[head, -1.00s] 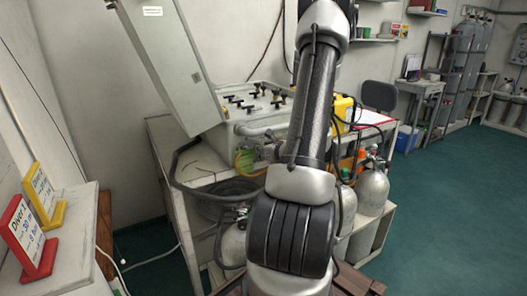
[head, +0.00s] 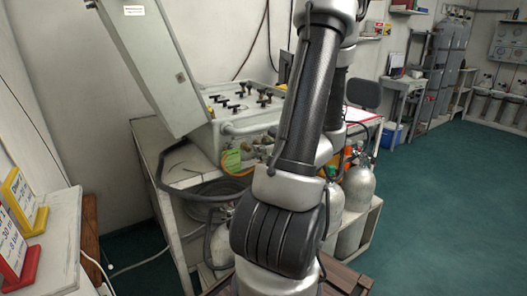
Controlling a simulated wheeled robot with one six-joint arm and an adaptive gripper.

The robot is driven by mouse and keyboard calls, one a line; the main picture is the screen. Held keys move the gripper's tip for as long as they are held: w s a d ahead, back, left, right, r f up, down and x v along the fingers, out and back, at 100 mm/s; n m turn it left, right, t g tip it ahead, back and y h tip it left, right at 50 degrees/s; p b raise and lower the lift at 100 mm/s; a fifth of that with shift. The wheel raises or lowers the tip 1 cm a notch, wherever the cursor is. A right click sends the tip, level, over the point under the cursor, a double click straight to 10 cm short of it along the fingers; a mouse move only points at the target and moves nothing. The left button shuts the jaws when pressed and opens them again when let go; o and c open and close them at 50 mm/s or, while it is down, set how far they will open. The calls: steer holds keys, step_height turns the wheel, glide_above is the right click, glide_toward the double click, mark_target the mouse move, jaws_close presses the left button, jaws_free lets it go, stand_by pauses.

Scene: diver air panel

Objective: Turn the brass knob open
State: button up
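The air panel (head: 205,142) is a pale grey case with its lid raised, standing on a white bench. Several black T-shaped handles (head: 240,94) stand on its top. Small brass-looking fittings (head: 265,139) show on its front face, partly behind my arm; they are too small to tell which is the brass knob. A round green and yellow label (head: 232,160) is on the front at the left. My arm rises across the middle of the view and a further link comes down behind it. My gripper is hidden, so I cannot see whether it touches anything.
Coiled black hose (head: 214,190) lies under the bench top, and grey cylinders (head: 358,188) stand at its right side. A side table with red and yellow signs (head: 24,202) is at the near left. Green floor (head: 440,210) is clear on the right.

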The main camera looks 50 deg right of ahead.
mark_target(249, 150)
step_height(249, 150, down, 10)
steer(key=w+m+t+y, duration=0.1)
steer(key=w+m+t, duration=0.1)
steer(key=m, duration=0.1)
steer(key=w+d+r+t, duration=0.1)
steer(key=w, duration=0.1)
steer(key=w+d+r, duration=0.1)
steer(key=w+r, duration=0.1)
steer(key=w, duration=0.1)
steer(key=w+d+r+t+h, duration=0.1)
steer(key=w, duration=0.2)
steer(key=shift+d+r+t, duration=0.1)
steer(key=shift+r+t, duration=0.2)
steer(key=shift+r, duration=0.05)
jaws_close()
